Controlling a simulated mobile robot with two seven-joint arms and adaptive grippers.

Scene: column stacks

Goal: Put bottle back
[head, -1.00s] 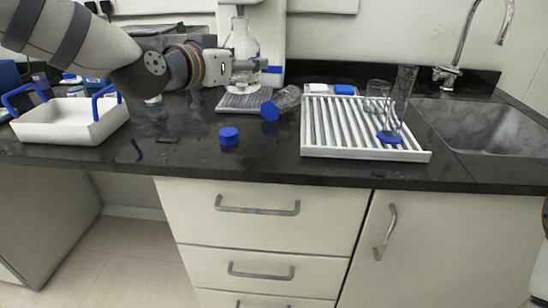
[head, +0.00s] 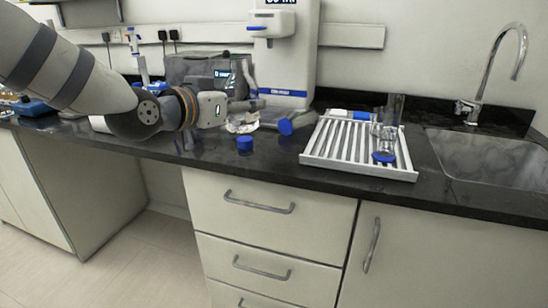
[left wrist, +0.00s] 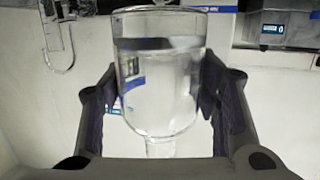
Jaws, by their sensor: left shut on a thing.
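My left gripper (head: 250,106) is shut on a clear glass bottle (head: 242,123), held low over the counter near its front. In the left wrist view the bottle (left wrist: 160,85) sits between both fingers, wide body above and narrow neck below in the picture. Its full outline is partly hidden by the gripper in the head view. A tipped clear bottle with a blue cap (head: 285,127) lies to the right of the gripper. A loose blue cap (head: 245,143) lies on the counter just in front. My right gripper is not in view.
A white slatted rack (head: 330,150) at right holds clear glassware (head: 388,130). A sink (head: 480,158) with a tall faucet is further right. A white instrument (head: 287,60) stands behind. My left arm mostly hides a white tray (head: 98,123).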

